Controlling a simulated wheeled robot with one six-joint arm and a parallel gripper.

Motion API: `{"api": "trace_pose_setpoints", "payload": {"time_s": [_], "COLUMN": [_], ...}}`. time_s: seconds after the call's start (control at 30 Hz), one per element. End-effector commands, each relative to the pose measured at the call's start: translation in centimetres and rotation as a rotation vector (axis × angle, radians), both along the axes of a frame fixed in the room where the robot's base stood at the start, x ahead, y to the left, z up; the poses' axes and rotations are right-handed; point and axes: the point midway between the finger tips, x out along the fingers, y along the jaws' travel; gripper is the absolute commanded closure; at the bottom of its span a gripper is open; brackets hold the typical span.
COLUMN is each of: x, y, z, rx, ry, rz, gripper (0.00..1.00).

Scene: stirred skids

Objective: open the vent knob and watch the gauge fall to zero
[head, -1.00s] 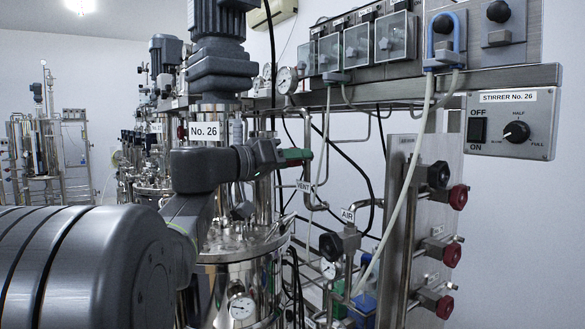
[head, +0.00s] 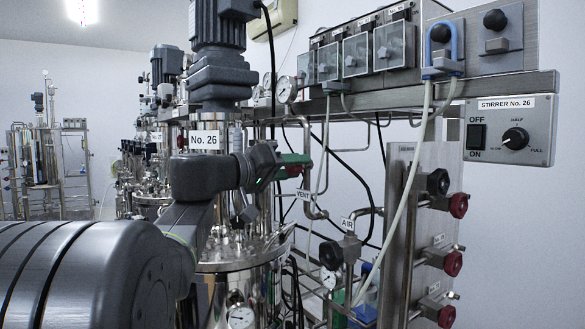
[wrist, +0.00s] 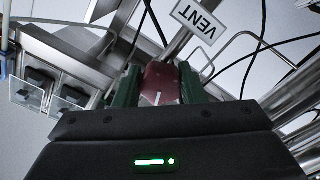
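The dark red vent knob (wrist: 161,84), with a pale line on its face, sits between my gripper's green fingers (wrist: 160,88) in the wrist view. The fingers appear closed on its sides. The VENT tag (wrist: 200,20) is just beyond it, upside down. A round gauge (head: 285,89) stands above the gripper, and another gauge (head: 241,318) is low on the vessel. Their needles are too small to read.
Bent pipes and black cables hang around the gripper. The AIR tag (head: 348,224) and a black valve knob (head: 331,255) are to its lower right. Several red knobs (head: 458,205) line the right panel. The stirrer box (head: 510,130) is at the upper right.

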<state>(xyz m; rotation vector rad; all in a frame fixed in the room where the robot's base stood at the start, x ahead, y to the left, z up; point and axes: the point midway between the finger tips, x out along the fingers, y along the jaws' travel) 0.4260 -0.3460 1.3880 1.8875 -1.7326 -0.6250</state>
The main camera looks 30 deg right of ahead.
Motion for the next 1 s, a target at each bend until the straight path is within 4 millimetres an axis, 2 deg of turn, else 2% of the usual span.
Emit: {"api": "trace_pose_setpoints", "payload": {"time_s": [0.03, 0.1, 0.47, 0.67, 1.0], "x": [0.0, 0.0, 0.0, -0.2, -0.7], "y": [0.0, 0.0, 0.4, 2.9, 9.0], "z": [-0.1, 0.0, 0.0, -0.2, -0.1], "rx": [0.001, 0.001, -0.001, 0.0, 0.0], "ry": [0.0, 0.0, -0.001, -0.001, -0.001], "rz": [-0.001, -0.001, 0.001, 0.006, 0.005], "gripper": [0.54, 0.42, 0.42, 0.42, 0.42]}}
